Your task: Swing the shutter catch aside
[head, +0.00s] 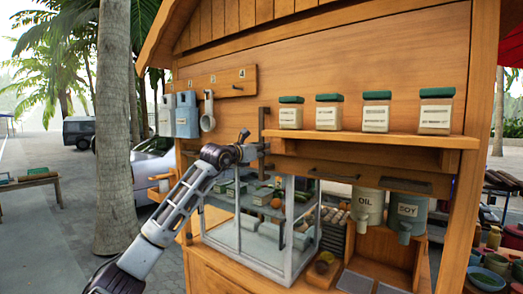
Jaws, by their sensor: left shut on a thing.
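My left arm comes in from the lower left, and its gripper (257,152) is at the left end of the wooden shelf on the stall's front. It is shut on the shutter catch, a small dark piece (263,120) standing upright against the wood; the gripper hides its lower part. The shutter (340,162) seems to be the wooden strip under the shelf, with a dark bar handle on it. My right gripper is not in view.
Jars with green lids (376,112) stand on the shelf (400,138). A glass case (265,235) stands below my gripper. OIL (367,207) and SOY (406,215) dispensers hang at right.

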